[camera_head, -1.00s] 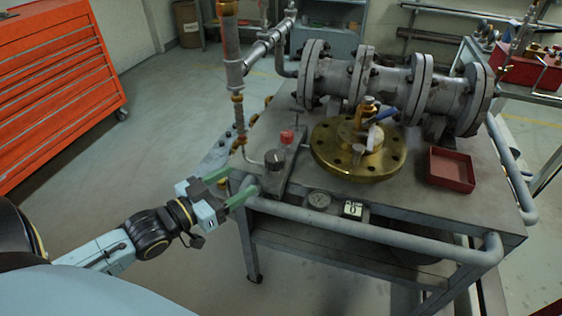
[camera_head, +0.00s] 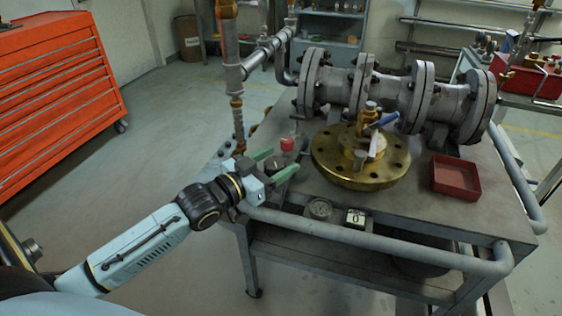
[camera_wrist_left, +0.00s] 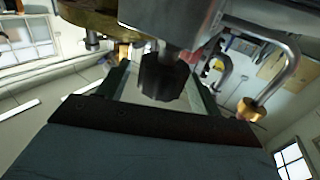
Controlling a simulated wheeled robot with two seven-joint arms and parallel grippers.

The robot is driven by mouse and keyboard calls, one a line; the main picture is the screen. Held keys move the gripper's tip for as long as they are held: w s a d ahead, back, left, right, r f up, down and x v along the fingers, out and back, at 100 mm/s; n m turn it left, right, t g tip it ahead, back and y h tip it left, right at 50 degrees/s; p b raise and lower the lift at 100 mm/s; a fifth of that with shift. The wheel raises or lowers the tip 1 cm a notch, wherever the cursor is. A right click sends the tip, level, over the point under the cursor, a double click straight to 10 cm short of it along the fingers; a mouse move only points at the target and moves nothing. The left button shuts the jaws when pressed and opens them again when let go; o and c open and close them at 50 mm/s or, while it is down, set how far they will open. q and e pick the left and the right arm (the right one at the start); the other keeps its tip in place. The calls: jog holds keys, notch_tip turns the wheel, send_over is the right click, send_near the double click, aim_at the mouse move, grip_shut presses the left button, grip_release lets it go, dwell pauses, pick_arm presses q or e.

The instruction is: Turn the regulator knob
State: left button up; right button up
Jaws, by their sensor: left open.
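The regulator knob is a dark, fluted knob (camera_wrist_left: 164,78) below a grey metal body in the left wrist view. In the head view the dark knob (camera_head: 274,164) is partly hidden by my left gripper. My left gripper (camera_head: 283,160) is open, with its green fingers at the near left corner of the workbench. In the left wrist view its two fingers lie to either side of the knob, with space showing between. Contact cannot be made out. My right gripper is in neither view.
A small red knob (camera_head: 287,144) stands just behind the gripper. A brass flange (camera_head: 340,172), a grey flanged pipe (camera_head: 395,94), a red tray (camera_head: 455,178) and a gauge (camera_head: 320,209) are on the bench. A grey rail (camera_head: 370,240) runs along its front.

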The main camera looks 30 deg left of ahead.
pick_arm(q)
jog(key=shift+x, duration=0.9)
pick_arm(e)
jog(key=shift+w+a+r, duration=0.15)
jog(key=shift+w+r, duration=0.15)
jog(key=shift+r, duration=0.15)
pick_arm(q)
jog(key=c, duration=1)
jog(key=shift+h, duration=0.3)
jog(key=shift+d+m+h, duration=0.1)
jog(key=shift+m+h, duration=0.2)
jog(key=shift+m, duration=0.1)
jog(key=shift+m+g+h, duration=0.5)
jog(key=shift+h, duration=0.1)
jog(key=shift+s+d+m+g+h+b, duration=0.1)
jog(key=shift+d+m+g+h+b, duration=0.1)
jog(key=shift+m+g+h+b, duration=0.7)
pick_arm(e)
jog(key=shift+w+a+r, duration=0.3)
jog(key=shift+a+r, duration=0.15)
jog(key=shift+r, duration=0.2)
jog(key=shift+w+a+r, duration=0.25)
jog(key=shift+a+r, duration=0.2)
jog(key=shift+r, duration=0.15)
pick_arm(q)
jog(key=shift+t, duration=0.3)
